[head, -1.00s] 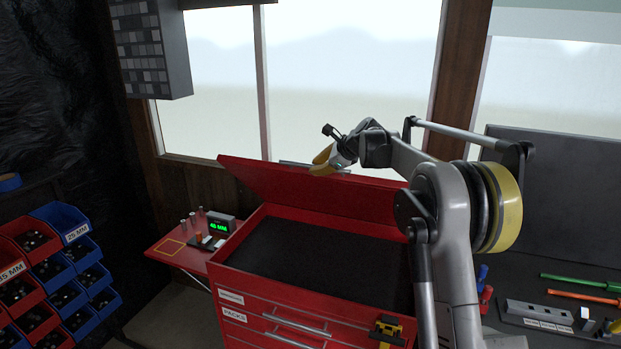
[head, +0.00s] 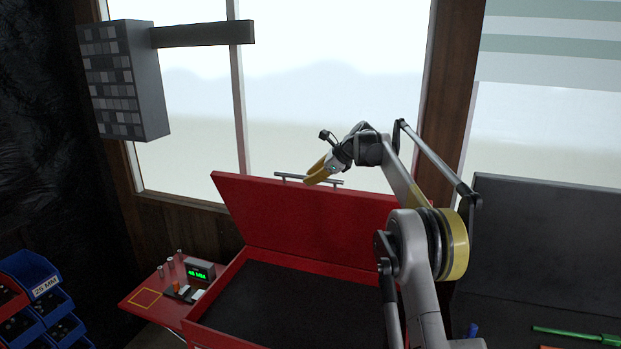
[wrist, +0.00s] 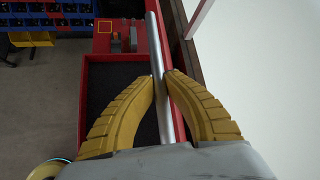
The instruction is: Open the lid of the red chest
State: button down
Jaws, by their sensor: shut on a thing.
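The red chest's lid (head: 290,215) is raised and tilted back toward the window, with its inner face showing. The lid's grey bar handle (head: 288,177) runs along its upper edge. My gripper (head: 312,176) is at this handle, near the middle of the lid's top edge. In the wrist view its yellow fingers (wrist: 162,84) are shut on the handle bar (wrist: 153,40), one finger on each side. The chest's dark, flat top tray (head: 270,305) lies open below the lid. The chest's drawers are cut off in the head view.
A red side shelf (head: 140,307) with a green-lit display (head: 199,270) and small cylinders joins the chest's left side. Blue bins (head: 33,285) stand at far left. A window lies behind the lid. A dark panel (head: 545,240) stands at right.

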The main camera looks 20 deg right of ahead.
jog(key=shift+f, duration=0.1)
jog(key=c, duration=1.5)
grip_release()
jog(key=shift+o, duration=0.6)
jog(key=shift+w+d+f, duration=0.1)
jog(key=shift+w, duration=0.1)
jog(key=shift+s, duration=0.15)
jog(key=v, duration=1.2)
